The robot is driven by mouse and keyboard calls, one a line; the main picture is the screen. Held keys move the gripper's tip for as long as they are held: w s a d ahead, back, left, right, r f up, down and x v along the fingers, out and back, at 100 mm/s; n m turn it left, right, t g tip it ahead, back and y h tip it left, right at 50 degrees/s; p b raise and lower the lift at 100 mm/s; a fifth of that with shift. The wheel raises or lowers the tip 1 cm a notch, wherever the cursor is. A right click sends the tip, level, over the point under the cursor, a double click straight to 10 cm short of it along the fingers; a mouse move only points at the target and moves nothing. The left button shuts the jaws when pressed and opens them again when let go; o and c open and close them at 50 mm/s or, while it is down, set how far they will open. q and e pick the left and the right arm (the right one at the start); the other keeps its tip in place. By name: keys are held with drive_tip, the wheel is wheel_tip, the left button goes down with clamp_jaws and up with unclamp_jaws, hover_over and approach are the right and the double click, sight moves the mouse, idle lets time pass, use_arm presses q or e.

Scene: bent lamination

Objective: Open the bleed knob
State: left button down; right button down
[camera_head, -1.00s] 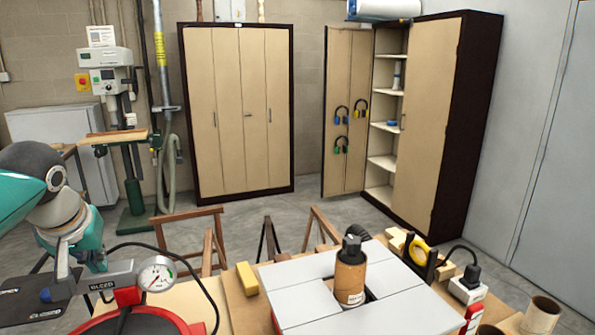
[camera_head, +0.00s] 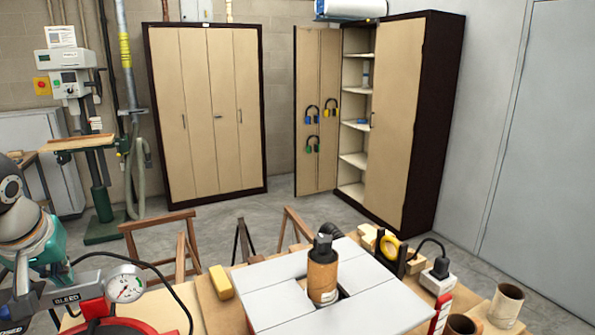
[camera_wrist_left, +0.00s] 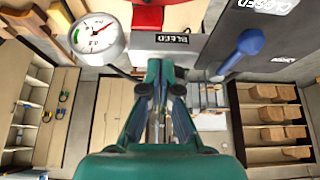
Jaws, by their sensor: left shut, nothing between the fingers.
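The bleed knob is a blue ball-ended lever (camera_wrist_left: 250,42) at the upper right of the left wrist view, over a dark panel marked CLOSED. A BLEED label (camera_wrist_left: 172,39) is on the grey block beside it, and it also shows in the head view (camera_head: 67,297). A white dial gauge (camera_wrist_left: 98,35) is left of the label, and it shows in the head view (camera_head: 125,284). My left gripper (camera_wrist_left: 160,95) is shut and empty, below the label and apart from the knob. In the head view its arm is at the left edge. My right gripper is out of view.
A yellow block (camera_head: 221,282) and cardboard tubes (camera_head: 506,303) are nearby. Cabinets (camera_head: 205,110) stand behind.

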use_arm(q)
wheel_tip(320, 180, up, 6)
drive_tip(key=shift+f+p, duration=0.15)
drive_tip(key=shift+p, duration=1.1)
drive_tip(key=shift+s, duration=0.1)
